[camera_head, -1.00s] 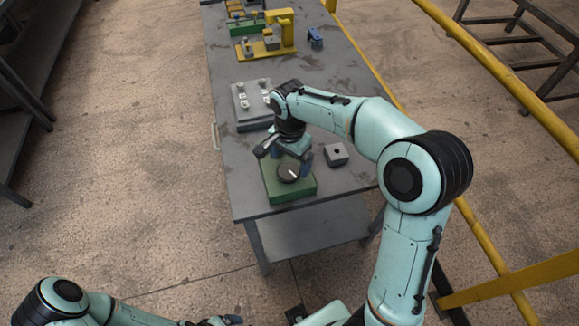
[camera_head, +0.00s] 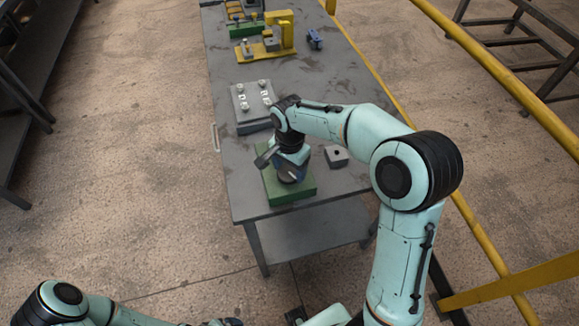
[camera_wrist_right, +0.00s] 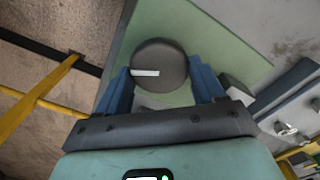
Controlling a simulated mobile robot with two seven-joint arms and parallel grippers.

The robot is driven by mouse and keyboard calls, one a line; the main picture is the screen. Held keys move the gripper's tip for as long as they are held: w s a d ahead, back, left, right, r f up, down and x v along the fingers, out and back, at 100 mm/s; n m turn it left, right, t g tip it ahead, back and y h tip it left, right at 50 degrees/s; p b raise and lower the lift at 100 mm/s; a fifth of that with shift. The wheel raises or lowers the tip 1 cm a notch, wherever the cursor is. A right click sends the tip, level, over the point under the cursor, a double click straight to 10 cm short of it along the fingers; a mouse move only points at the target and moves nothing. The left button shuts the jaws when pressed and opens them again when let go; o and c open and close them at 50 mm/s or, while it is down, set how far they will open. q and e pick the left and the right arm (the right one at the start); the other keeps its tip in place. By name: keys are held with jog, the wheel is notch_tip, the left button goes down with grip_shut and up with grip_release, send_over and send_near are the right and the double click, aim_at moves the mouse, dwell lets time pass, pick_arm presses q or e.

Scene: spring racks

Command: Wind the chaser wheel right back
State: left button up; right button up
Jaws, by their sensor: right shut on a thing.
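The chaser wheel (camera_wrist_right: 160,66) is a dark grey disc with a white line on its face. It sits on a green block (camera_head: 305,188) at the near end of the grey table. My right gripper (camera_head: 291,174) is over it, pointing down. In the right wrist view the blue fingers (camera_wrist_right: 160,88) are at opposite sides of the wheel, shut on it. The white line points to the left in that view. In the head view the gripper hides most of the wheel. My left arm runs along the bottom edge, and its fingers cannot be made out.
A grey block with a dark hole (camera_head: 336,156) lies just right of the green block. A grey plate with several light knobs (camera_head: 254,118) lies behind it. A yellow fixture (camera_head: 272,45) and a small blue part (camera_head: 314,39) are farther back. A yellow rail (camera_head: 490,60) runs along the right.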

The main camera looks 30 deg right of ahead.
jog(key=n, duration=0.5)
jog(key=shift+w+n, duration=0.1)
jog(key=shift+n, duration=0.3)
jog(key=n+p, duration=0.1)
jog(key=n, duration=0.5)
jog(key=shift+a, duration=0.15)
jog(key=n, duration=0.6)
jog(key=shift+a+n+p, duration=0.1)
jog(key=shift+n+p, duration=0.2)
jog(key=shift+p, duration=0.1)
pick_arm(q)
jog(key=w+r, duration=0.2)
jog(key=r, duration=0.1)
jog(key=shift+w+r+p, duration=0.15)
jog(key=shift+w+p, duration=0.15)
pick_arm(e)
jog(key=n, duration=0.5)
jog(key=o, duration=1)
jog(key=shift+o, duration=0.2)
